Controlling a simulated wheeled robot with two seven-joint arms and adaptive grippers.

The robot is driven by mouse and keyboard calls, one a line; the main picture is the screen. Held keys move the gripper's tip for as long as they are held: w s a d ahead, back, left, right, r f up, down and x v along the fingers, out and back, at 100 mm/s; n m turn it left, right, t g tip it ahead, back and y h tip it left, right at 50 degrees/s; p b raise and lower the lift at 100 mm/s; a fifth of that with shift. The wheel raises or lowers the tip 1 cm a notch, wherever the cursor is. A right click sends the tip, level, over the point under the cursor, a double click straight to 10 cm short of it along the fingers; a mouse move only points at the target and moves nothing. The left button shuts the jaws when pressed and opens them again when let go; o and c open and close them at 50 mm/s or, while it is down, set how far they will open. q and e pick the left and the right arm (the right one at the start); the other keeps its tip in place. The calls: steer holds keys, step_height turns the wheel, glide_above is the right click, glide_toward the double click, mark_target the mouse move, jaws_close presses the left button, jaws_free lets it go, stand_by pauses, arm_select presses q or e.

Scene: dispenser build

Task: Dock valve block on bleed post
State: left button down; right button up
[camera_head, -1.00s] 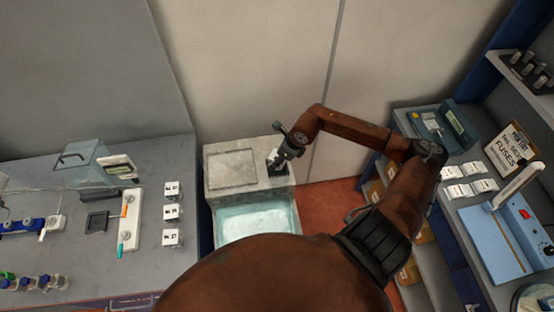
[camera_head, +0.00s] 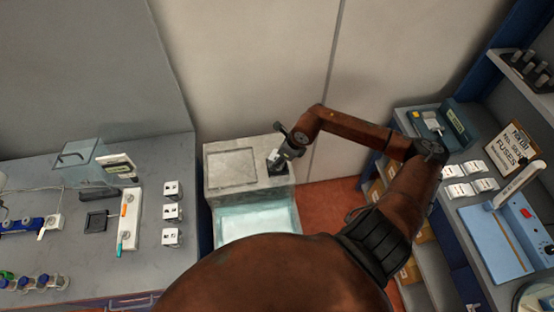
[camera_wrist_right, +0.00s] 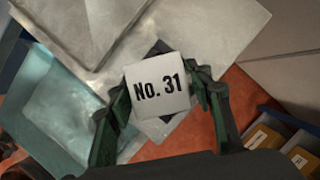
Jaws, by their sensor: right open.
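A white block marked "No. 31" (camera_wrist_right: 158,86), which looks like the valve block, is in the middle of the right wrist view. It sits over a dark square piece (camera_wrist_right: 160,47) at the corner of the stone-grey basin unit; this may be the bleed post's base, and the block hides most of it. In the head view the dark piece (camera_head: 277,167) shows below my right gripper (camera_head: 280,155). My right gripper (camera_wrist_right: 163,84) is open, with one finger on each side of the block. Whether the block is fully seated is hidden. My left gripper is out of view.
The basin unit (camera_head: 231,167) has a pale water-filled trough (camera_head: 255,221) in front. A grey bench (camera_head: 75,225) with several small white blocks stands left. Shelves with a blue device (camera_head: 495,240) and a fuses sign (camera_head: 513,148) stand right.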

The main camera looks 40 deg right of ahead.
steer(key=p+v, duration=0.6)
steer(key=v, duration=0.4)
steer(key=shift+r+p, duration=0.3)
steer(key=shift+s+f, duration=0.1)
steer(key=shift+s, duration=0.1)
stand_by(0.7)
